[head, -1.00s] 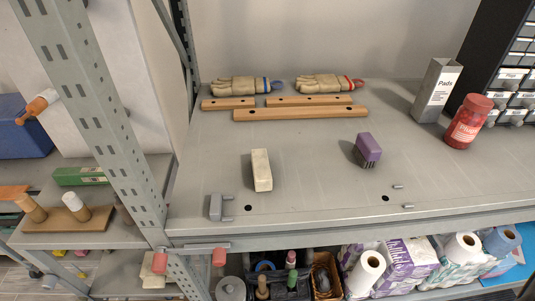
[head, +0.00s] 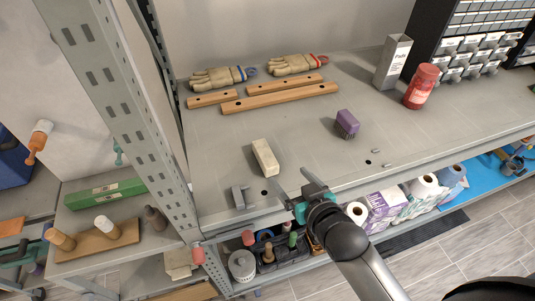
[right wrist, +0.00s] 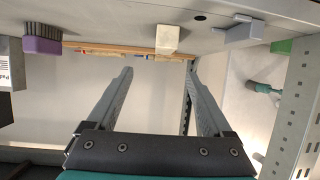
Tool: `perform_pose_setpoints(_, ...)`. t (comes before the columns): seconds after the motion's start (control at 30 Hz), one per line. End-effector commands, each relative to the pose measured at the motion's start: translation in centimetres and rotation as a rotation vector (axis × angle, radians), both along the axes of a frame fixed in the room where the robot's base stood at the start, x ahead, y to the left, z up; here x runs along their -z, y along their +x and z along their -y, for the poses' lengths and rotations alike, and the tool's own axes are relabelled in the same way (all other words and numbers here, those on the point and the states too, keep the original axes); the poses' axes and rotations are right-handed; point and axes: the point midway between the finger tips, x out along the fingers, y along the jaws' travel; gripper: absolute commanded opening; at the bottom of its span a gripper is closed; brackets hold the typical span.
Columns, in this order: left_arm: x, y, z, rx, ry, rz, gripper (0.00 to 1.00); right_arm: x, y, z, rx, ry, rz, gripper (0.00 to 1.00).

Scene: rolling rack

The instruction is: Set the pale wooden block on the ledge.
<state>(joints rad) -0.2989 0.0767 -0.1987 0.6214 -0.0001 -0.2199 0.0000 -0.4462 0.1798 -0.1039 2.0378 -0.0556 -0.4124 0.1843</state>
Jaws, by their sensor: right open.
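The pale wooden block (head: 265,157) lies flat on the grey shelf top (head: 230,140), left of centre, and also shows at the top of the right wrist view (right wrist: 167,38). My right gripper (head: 295,188) is open and empty near the shelf's front edge, in front of and to the right of the block, apart from it. Its two spread fingers show in the right wrist view (right wrist: 161,75), with the block beyond their tips. Wooden strips (head: 280,97) lie at the back; I cannot tell which part is the ledge. I cannot make out my left gripper.
A grey bracket (head: 239,197) stands left of the gripper, near the block. A purple brush (head: 347,122), red jar (head: 421,86) and grey pad box (head: 393,62) stand to the right. Gloves (head: 298,64) lie at the back. A perforated upright (head: 130,120) bounds the left.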

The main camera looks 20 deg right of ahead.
Motion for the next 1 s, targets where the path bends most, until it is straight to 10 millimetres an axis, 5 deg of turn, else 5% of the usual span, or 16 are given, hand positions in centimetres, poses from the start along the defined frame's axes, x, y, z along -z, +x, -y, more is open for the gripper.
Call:
perform_pose_setpoints(0.6,0.3,-0.3,0.0,0.003,0.000,-0.005,0.50,3.0,7.9,-0.9,-0.001,0.004,0.013,0.85)
perform_pose_setpoints(1.0,0.4,-0.3,-0.2,0.004,0.003,-0.004,0.50,3.8,10.1,-1.4,-0.001,0.004,0.014,0.85)
